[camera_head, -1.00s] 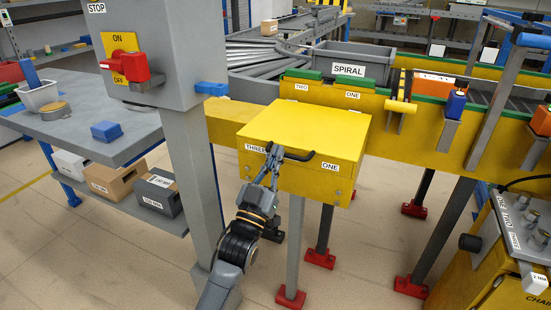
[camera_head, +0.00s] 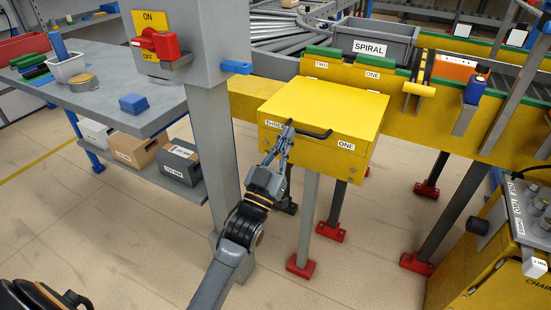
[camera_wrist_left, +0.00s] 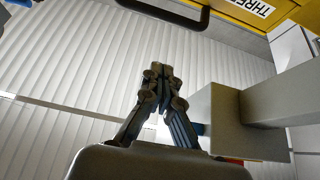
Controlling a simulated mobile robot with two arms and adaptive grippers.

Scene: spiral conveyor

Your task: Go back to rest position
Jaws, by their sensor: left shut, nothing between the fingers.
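My left gripper (camera_head: 284,139) is shut and empty, in front of the yellow box (camera_head: 330,100) with the labels THREE and ONE. In the head view its fingertips overlap the box's front near the left end of the black handle (camera_head: 305,133). In the left wrist view the shut fingers (camera_wrist_left: 160,75) point up with nothing between them, and the handle (camera_wrist_left: 160,12) shows apart from them at the top.
A grey post (camera_head: 212,150) with a red switch (camera_head: 158,42) stands left of my left arm. A grey table (camera_head: 105,90) stands further left. Yellow box legs and red feet (camera_head: 300,266) are close on the right. A yellow control cabinet (camera_head: 480,265) stands at the lower right. The floor at lower left is open.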

